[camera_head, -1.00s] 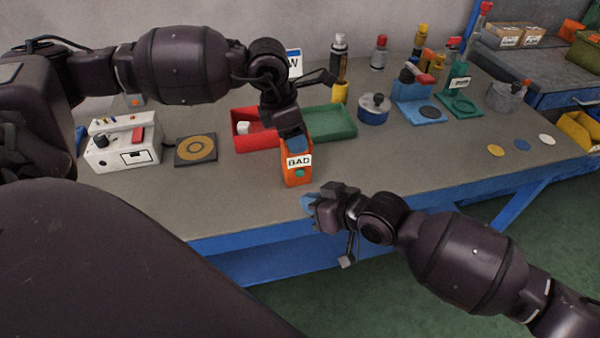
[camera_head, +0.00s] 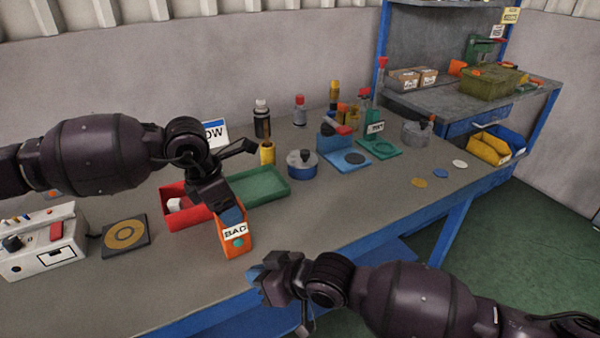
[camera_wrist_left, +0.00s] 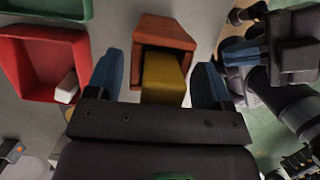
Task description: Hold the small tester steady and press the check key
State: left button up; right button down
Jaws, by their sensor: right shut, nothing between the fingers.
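The small tester (camera_head: 236,246) is an orange box near the front edge of the bench, with a white "BAD" label and a round green key on its front. My left gripper (camera_head: 231,214) is above its top end. In the left wrist view the tester's orange casing (camera_wrist_left: 165,32) and a yellow block lie between the blue fingers of my left gripper (camera_wrist_left: 160,75), with a gap showing on each side. My right gripper (camera_head: 258,273) is shut and empty, in front of the tester and apart from it. It also shows in the left wrist view (camera_wrist_left: 240,52).
A red tray (camera_head: 180,217) with a white block and a green tray (camera_head: 265,187) stand behind the tester. A blue stand (camera_head: 340,155) is farther right.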

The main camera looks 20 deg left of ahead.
pick_arm(q)
jog(key=shift+o, duration=1.2)
jog(key=shift+r, duration=0.1)
